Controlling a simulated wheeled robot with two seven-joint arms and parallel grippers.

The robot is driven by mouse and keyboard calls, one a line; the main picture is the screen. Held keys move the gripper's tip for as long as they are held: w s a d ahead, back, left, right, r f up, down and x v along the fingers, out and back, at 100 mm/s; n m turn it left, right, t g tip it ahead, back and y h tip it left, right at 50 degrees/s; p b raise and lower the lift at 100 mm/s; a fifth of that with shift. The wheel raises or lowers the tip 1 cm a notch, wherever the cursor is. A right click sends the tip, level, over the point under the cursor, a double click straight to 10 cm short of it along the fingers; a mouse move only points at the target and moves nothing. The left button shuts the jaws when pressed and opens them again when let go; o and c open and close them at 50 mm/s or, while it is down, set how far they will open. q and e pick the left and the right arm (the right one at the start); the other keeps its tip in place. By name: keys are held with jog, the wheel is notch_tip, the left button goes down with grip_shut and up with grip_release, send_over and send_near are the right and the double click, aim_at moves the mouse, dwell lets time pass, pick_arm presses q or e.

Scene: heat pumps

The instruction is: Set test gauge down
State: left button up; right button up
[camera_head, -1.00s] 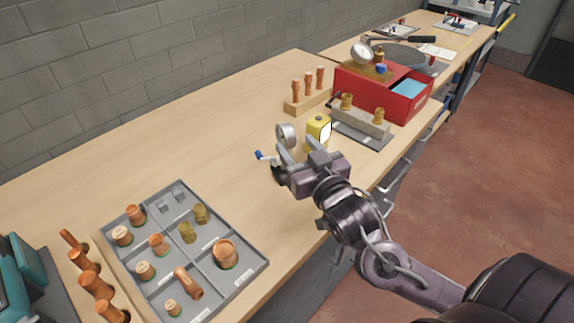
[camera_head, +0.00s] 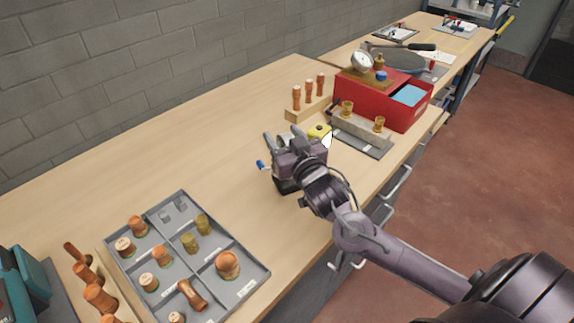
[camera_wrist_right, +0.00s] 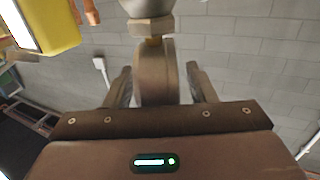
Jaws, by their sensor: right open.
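The test gauge (camera_head: 283,140), a small round grey dial, is mostly hidden behind my right gripper (camera_head: 284,137) in the head view; a blue-tipped lever (camera_head: 261,165) shows just left of the gripper. In the right wrist view the gauge's round body (camera_wrist_right: 153,75) stands edge-on between the two fingers of my right gripper (camera_wrist_right: 158,88), with a brass fitting (camera_wrist_right: 150,27) at its top. The fingers are open, one on each side. I cannot tell whether the gauge rests on the bench (camera_head: 225,120). My left gripper is not in view.
A yellow device (camera_head: 319,132) stands close beside my right gripper. A wooden block with copper pieces (camera_head: 308,108), a grey stand with brass fittings (camera_head: 362,126) and a red box (camera_head: 390,100) lie beyond. A grey compartment tray (camera_head: 185,255) sits front left. Bench between is clear.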

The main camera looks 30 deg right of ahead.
grip_shut()
jog(key=shift+r, duration=0.1)
dwell(0.5)
